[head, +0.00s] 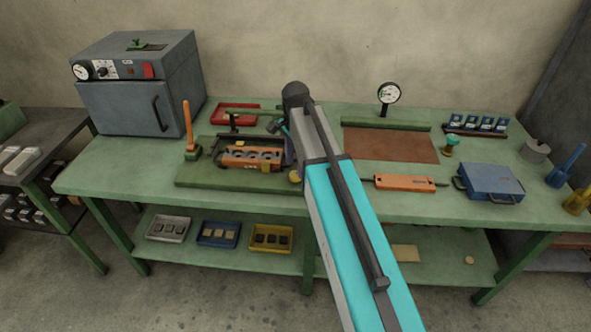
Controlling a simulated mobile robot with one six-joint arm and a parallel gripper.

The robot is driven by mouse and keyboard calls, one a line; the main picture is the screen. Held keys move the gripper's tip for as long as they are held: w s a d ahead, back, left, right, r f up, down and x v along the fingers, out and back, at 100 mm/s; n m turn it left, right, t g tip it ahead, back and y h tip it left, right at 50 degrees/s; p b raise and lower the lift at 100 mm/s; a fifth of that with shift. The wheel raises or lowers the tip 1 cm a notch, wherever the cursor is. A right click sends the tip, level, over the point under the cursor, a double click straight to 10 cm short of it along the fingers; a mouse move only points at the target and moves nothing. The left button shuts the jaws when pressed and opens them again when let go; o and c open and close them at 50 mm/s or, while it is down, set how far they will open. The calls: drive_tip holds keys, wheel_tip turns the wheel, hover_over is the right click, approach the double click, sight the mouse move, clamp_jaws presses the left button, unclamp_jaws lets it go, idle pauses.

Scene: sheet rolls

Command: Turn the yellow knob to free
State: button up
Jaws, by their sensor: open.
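A small yellow knob (295,176) shows at the right end of the sheet-rolling device (252,157), close against the left side of my arm. My arm covers part of that end, so the knob's marking and setting cannot be read. The device has an orange front piece and sits on a green base plate (235,180). My gripper (274,127) is small and mostly hidden by my own arm, above and behind the device's right end. It is open and appears apart from the knob. I see nothing held in it.
An orange upright lever (188,128) stands left of the device. A red tray (235,113) lies behind it. A grey oven (140,85) fills the bench's left end. An orange tool (404,183), a blue case (488,181) and a dial gauge (388,95) are on the right.

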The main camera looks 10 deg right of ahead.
sight(296, 174)
drive_tip(key=shift+f, duration=1.7)
drive_tip(key=c, duration=1)
drive_tip(key=shift+c, duration=0.2)
